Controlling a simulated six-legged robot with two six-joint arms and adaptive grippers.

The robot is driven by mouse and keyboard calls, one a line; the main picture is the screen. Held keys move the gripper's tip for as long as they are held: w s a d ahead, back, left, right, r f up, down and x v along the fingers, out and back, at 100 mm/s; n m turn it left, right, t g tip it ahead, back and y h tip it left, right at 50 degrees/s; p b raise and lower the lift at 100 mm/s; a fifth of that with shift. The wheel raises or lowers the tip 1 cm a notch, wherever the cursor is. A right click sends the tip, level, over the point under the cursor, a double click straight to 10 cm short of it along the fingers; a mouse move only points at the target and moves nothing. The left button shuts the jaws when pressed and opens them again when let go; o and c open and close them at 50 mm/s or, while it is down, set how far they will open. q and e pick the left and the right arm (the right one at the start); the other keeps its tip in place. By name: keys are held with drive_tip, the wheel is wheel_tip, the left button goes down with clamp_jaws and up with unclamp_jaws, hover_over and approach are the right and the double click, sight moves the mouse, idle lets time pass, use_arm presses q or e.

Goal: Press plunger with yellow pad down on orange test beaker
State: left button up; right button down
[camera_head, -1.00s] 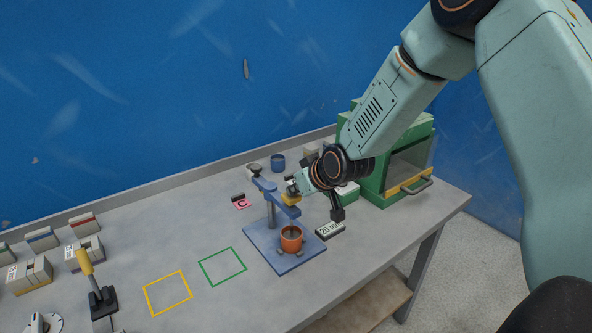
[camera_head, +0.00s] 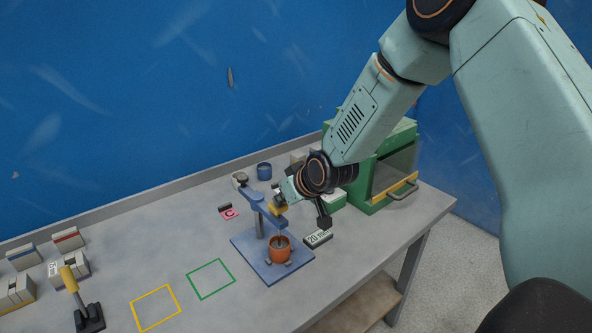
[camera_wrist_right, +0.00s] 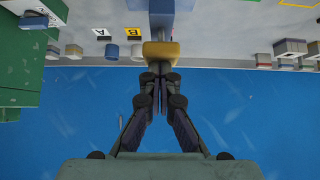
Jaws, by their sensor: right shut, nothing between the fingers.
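A blue press stand (camera_head: 259,228) with a flat base plate stands on the grey table. The orange test beaker (camera_head: 279,249) sits upright on the plate, under the stand's blue arm. The plunger's yellow pad (camera_head: 277,209) is at the top of that arm, above the beaker with a gap. It also shows in the right wrist view (camera_wrist_right: 160,52). My right gripper (camera_wrist_right: 160,78) is shut and empty, its fingertips right at the yellow pad; I cannot tell whether they touch. The beaker is not visible in the wrist view. My left gripper is not in view.
A green oven-like box (camera_head: 384,175) with a handle stands at the right. A small "20" sign (camera_head: 318,239) lies beside the plate. Yellow (camera_head: 157,308) and green (camera_head: 211,279) outlined squares are empty. A yellow-handled lever (camera_head: 76,290) and several boxes stand at the left.

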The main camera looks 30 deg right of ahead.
wheel_tip(320, 180, up, 3)
drive_tip(key=shift+r+p, duration=0.2)
drive_tip(key=shift+p, duration=0.65)
drive_tip(key=shift+s+d+r+m+p, duration=0.5)
drive_tip(key=shift+s+r+m+p, duration=0.95)
drive_tip(key=shift+s+r, duration=2.35)
drive_tip(key=s+a+f+g+b, duration=0.15)
drive_tip(key=s+f+b, duration=0.25)
drive_tip(key=f, duration=0.5)
drive_tip(key=s+a+f+m+g+b, duration=0.1)
drive_tip(key=s+a+f+b, duration=0.2)
drive_tip(key=f, duration=0.5)
drive_tip(key=s+f+g+b, duration=0.1)
drive_tip(key=s+f+b, duration=0.35)
drive_tip(key=f, duration=0.45)
drive_tip(key=s+a+f+n+g+h+b, duration=0.1)
drive_tip(key=s+f+g+b, duration=0.4)
drive_tip(key=s+f+b, duration=0.7)
drive_tip(key=s+a+f+n, duration=0.1)
drive_tip(key=s+a+f, duration=0.1)
drive_tip(key=s+f, duration=0.9)
drive_tip(key=shift+a+f, duration=0.2)
drive_tip(key=shift+f, duration=0.55)
